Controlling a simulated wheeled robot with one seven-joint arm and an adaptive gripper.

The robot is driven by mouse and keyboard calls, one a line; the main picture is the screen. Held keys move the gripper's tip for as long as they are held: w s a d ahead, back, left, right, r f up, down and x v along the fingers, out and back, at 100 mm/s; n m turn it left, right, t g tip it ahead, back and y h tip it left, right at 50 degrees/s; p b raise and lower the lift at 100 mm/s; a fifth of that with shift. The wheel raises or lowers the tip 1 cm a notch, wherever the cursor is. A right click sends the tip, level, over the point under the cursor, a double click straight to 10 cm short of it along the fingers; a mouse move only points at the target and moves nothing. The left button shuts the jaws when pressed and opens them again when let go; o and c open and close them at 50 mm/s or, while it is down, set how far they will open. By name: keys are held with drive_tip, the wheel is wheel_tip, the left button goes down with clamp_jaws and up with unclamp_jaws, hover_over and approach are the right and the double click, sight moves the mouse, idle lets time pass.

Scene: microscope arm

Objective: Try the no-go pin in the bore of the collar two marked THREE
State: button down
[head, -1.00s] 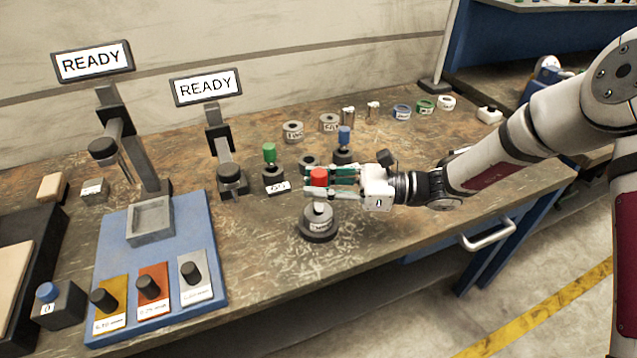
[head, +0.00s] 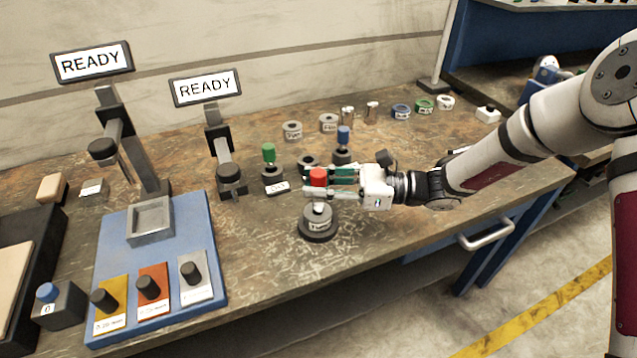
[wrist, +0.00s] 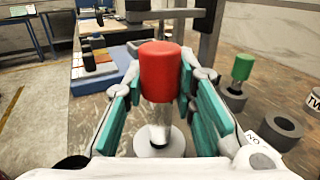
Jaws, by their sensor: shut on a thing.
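A pin with a red handle (head: 318,178) and a bright metal shank stands upright in my gripper (head: 330,187). The teal-padded fingers are shut on the red handle, which also shows in the wrist view (wrist: 160,72). Directly below is a grey collar (head: 319,221) on a round black base, with a label too blurred to read surely. In the wrist view the shank (wrist: 160,125) reaches down to the collar's pale top (wrist: 160,148). I cannot tell how far its end is inside the bore, which the pin hides.
A green-handled pin (head: 269,154) and a blue-handled pin (head: 344,137) stand in dark holders behind. Loose collars (head: 292,131) and coloured rings (head: 401,111) line the back. Two READY displays (head: 206,87) and a blue tray (head: 215,292) are at left. Bench right of the collar is clear.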

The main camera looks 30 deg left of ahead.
sight(318, 172)
drive_tip(key=shift+f, duration=0.55)
idle(1.3)
drive_tip(key=shift+r, duration=0.15)
drive_tip(key=shift+r, duration=0.4)
drive_tip(key=shift+r, duration=0.1)
drive_tip(key=shift+r+p, duration=1.55)
drive_tip(key=shift+r, duration=0.9)
